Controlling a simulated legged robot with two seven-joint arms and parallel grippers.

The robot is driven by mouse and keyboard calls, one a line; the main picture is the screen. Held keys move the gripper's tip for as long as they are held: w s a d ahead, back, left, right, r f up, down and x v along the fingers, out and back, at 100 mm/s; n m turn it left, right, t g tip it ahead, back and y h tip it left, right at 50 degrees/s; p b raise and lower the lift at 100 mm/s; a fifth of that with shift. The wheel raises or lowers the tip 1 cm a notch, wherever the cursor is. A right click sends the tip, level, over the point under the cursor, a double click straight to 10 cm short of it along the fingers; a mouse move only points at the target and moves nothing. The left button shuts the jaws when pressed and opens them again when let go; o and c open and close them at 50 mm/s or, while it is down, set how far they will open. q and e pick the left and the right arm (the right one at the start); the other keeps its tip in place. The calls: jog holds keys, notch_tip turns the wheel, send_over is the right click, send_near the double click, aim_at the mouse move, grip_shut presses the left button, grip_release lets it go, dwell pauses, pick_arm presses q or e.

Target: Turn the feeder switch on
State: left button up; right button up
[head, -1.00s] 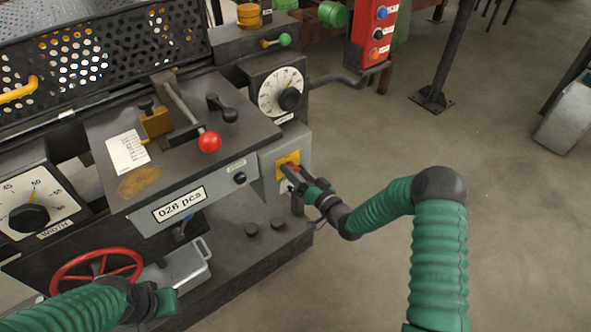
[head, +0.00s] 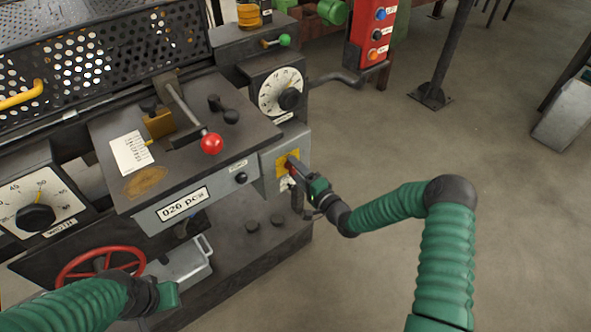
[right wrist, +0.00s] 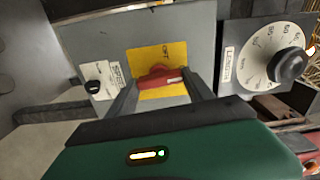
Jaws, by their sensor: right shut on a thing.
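The feeder switch is a red rotary handle (right wrist: 160,76) on a yellow plate (right wrist: 172,54) on the grey side face of the machine. In the head view the yellow plate (head: 284,160) is partly covered by my right gripper. My right gripper (head: 293,170) is at the switch, and in the right wrist view its two fingers (right wrist: 162,82) are on either side of the red handle, shut on it. My left gripper (head: 168,297) is at the lower left, near the red handwheel, away from the switch; its fingers are not clear.
A dial labelled length (right wrist: 275,62) and a small black knob (right wrist: 93,87) flank the switch. A red-balled lever (head: 211,144) stands on the machine top. A red button panel (head: 373,35) is at the back.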

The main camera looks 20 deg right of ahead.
jog(key=shift+d+f+m, duration=0.15)
jog(key=shift+d+m, duration=0.05)
jog(key=shift+m, duration=0.4)
jog(key=o, duration=1.1)
jog(key=shift+o, duration=1.3)
jog(key=shift+d, duration=0.1)
jog(key=p+v, duration=0.2)
jog(key=v, duration=1.4)
jog(key=shift+s+p, duration=0.3)
jog(key=shift+s, duration=0.1)
jog(key=shift+d, duration=0.1)
